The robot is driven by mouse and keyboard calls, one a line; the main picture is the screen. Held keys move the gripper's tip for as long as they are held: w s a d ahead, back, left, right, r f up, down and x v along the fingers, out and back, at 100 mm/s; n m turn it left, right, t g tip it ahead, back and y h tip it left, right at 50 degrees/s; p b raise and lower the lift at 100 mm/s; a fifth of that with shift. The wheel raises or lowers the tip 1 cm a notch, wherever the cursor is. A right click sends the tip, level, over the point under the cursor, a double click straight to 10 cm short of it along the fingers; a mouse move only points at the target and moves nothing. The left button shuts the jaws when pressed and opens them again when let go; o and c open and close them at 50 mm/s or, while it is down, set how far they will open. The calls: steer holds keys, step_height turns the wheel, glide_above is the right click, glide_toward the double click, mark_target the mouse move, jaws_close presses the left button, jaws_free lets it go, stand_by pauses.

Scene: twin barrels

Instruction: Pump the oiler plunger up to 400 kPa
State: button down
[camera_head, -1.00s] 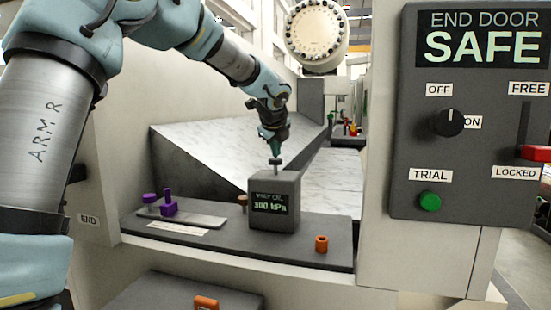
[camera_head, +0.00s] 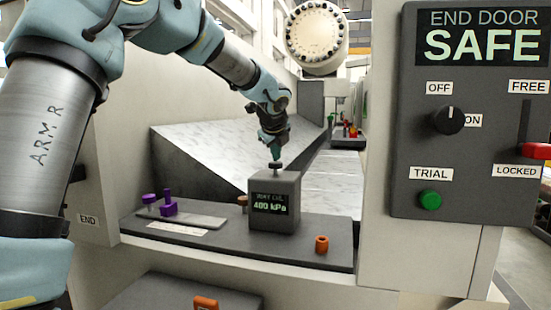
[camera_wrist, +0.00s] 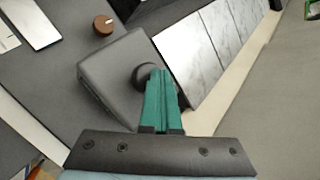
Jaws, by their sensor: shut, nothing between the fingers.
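The oiler (camera_head: 274,222) is a dark grey box on the grey shelf. Its green display reads "WAY OIL 400 kPa". The black plunger knob (camera_head: 275,166) sits low, close to the box's top. My gripper (camera_head: 275,154) is shut and empty, pointing down with its tips at or just above the knob. In the wrist view the green fingers of my gripper (camera_wrist: 160,82) are together and partly cover the round plunger knob (camera_wrist: 145,76) on the oiler (camera_wrist: 110,72). Whether the tips touch the knob I cannot tell.
Purple parts (camera_head: 168,207) stand on a plate left of the oiler, and an orange part (camera_head: 321,244) stands to its right. A brown knob (camera_wrist: 104,25) is near the oiler. A control panel (camera_head: 475,110) reading "END DOOR SAFE" fills the right. Marbled slopes (camera_head: 220,150) lie behind.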

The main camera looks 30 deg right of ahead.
steer(key=shift+r+p, duration=1.55)
steer(key=shift+p, duration=0.2)
step_height(320, 180, up, 5)
steer(key=p, duration=0.5)
